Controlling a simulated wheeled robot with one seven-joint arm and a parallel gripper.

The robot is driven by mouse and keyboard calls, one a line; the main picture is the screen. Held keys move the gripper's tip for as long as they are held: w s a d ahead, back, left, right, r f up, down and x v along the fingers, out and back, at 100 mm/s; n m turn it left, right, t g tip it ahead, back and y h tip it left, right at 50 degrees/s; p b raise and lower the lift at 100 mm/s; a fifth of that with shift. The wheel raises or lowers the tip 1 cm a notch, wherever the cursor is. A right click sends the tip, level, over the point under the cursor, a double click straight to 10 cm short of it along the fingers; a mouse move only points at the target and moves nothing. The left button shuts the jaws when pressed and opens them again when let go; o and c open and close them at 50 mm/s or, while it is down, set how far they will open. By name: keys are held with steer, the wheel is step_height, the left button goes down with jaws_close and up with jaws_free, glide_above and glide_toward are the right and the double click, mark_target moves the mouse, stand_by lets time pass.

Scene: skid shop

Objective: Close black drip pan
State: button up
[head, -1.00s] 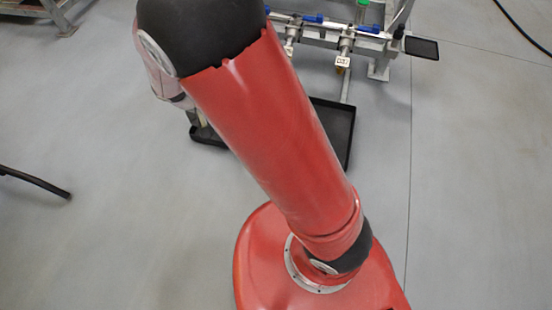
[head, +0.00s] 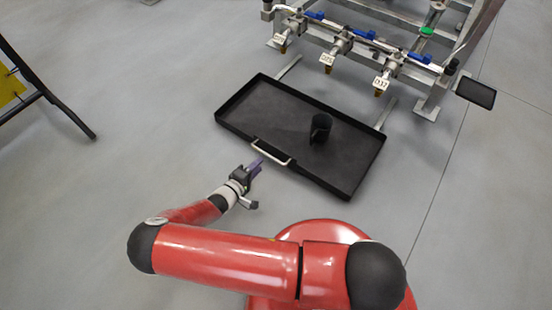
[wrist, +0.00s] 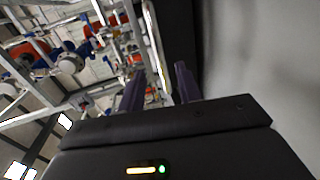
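The black drip pan (head: 240,112) is a wide, shallow tray. In the head view it sits out in front of the valve skid, with rails showing behind it. A pale bar handle (head: 272,153) is on its near side. My gripper (head: 257,163) is just in front of the pan, close to the handle's left end; I cannot tell if it touches. In the wrist view its two dark purple fingers (wrist: 160,85) stand apart, with no clear object held between them. A black cup-like container (head: 320,128) stands in the pan.
The metal skid (head: 420,70) with blue-handled valves (head: 365,34) and tags is behind the pan. A small dark panel (head: 475,92) juts out at its right. A black-legged stand (head: 60,110) is at the left. Floor on both sides of the pan is clear.

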mark_target(269, 156)
steer(key=b+x, duration=0.1)
steer(key=x, duration=0.6)
steer(key=shift+w+d, duration=0.2)
steer(key=shift+w, duration=0.1)
steer(key=shift+c, duration=0.4)
jaws_close()
